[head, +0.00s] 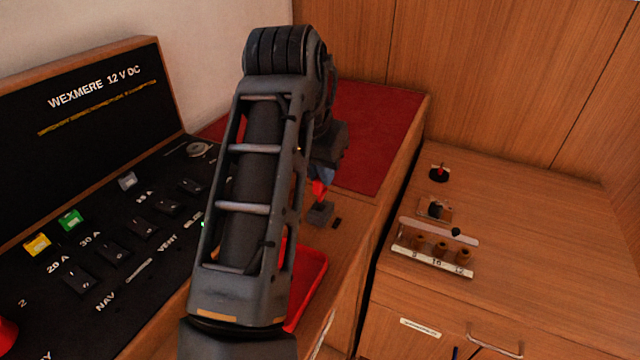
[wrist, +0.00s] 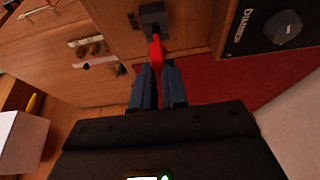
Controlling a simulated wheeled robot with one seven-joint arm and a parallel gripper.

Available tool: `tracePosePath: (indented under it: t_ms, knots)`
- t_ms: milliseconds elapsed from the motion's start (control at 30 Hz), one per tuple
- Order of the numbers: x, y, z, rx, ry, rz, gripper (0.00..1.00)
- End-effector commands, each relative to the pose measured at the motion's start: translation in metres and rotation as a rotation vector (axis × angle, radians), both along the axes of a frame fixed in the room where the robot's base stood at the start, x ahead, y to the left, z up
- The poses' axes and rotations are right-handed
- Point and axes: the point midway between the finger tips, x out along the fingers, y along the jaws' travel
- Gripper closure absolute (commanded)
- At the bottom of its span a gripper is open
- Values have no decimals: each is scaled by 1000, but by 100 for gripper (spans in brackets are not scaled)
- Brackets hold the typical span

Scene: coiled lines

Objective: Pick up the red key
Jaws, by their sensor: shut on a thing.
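The red key (wrist: 156,50) stands out between my gripper's two blue-grey fingers (wrist: 157,75) in the wrist view. The fingers are closed on its near part. Its far end meets a small dark grey block (wrist: 152,18); I cannot tell whether it is inserted there or only in front of it. In the head view the red key (head: 319,188) shows just below my gripper (head: 322,176), right above the grey block (head: 320,211). My arm hides part of the surface to the left.
A red tray (head: 310,285) lies partly behind my arm. A black switch panel (head: 130,235) with fuses is at left. A wooden cabinet top at right holds a rack with pegs (head: 440,246) and a red-knobbed switch (head: 439,173). A dimmer knob (wrist: 287,29) shows in the wrist view.

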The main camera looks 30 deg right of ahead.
Motion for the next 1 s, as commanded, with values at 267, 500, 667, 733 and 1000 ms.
tracePosePath:
  t_ms: [267,500,667,733,1000]
  knots:
    - [-27,-54,36,0,-3,-8,100]
    - [-46,-89,60,1,-1,-5,100]
    - [-52,-101,68,0,0,-1,100]
    - [-53,-103,70,-1,1,0,100]
    - [-53,-104,70,1,1,1,100]
